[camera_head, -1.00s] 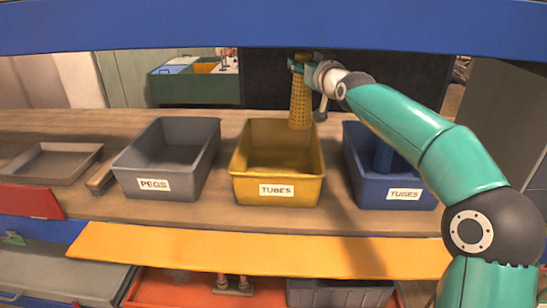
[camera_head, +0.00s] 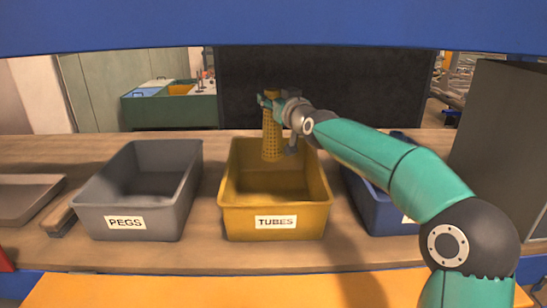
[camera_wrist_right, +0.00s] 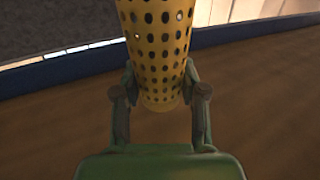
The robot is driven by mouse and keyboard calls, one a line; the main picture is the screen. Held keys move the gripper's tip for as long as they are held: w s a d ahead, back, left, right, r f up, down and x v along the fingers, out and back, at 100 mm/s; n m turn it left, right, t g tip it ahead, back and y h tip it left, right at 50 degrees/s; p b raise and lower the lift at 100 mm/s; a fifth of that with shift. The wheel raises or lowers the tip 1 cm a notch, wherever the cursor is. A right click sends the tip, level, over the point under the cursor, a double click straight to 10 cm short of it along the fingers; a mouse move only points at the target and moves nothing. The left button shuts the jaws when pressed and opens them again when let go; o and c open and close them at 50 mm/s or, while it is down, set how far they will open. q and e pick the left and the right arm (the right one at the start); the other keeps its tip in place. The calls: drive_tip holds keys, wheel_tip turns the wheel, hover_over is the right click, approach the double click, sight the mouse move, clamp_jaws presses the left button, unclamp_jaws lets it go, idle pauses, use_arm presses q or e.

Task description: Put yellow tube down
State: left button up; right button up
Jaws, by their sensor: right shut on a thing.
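The yellow tube (camera_head: 272,138) is perforated and hangs upright in my right gripper (camera_head: 270,103). In the head view its lower end shows over the back part of the yellow bin (camera_head: 276,222) labelled TUBES. I cannot tell whether it is inside the bin or behind its back wall. In the right wrist view the tube (camera_wrist_right: 158,45) stands between the two fingers of the right gripper (camera_wrist_right: 160,90), which are shut on it. My left gripper is not in view.
A grey bin (camera_head: 125,223) labelled PEGS stands left of the yellow bin. A blue bin (camera_head: 365,205) stands right, partly hidden by my right arm. A shallow tray (camera_head: 22,200) lies far left. A grey panel (camera_head: 500,140) rises at the right.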

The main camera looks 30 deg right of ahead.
drive_tip(key=p, duration=0.2)
hover_over(277, 146)
drive_tip(key=w, duration=0.2)
wheel_tip(277, 146, down, 7)
drive_tip(key=shift+w+d+r, duration=0.1)
drive_tip(key=shift+w+d, duration=0.05)
drive_tip(key=shift+f, duration=2.5)
drive_tip(key=o, duration=1.1)
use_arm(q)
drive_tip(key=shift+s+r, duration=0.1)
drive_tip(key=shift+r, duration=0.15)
use_arm(e)
drive_tip(key=shift+s+b, duration=0.35)
drive_tip(key=shift+s, duration=0.15)
drive_tip(key=s+b, duration=0.1)
drive_tip(key=s, duration=0.1)
drive_tip(key=s+a+b, duration=0.1)
drive_tip(key=s, duration=0.2)
drive_tip(key=shift+s+a+b, duration=0.1)
drive_tip(key=shift+s+b, duration=0.35)
drive_tip(key=shift+s, duration=0.3)
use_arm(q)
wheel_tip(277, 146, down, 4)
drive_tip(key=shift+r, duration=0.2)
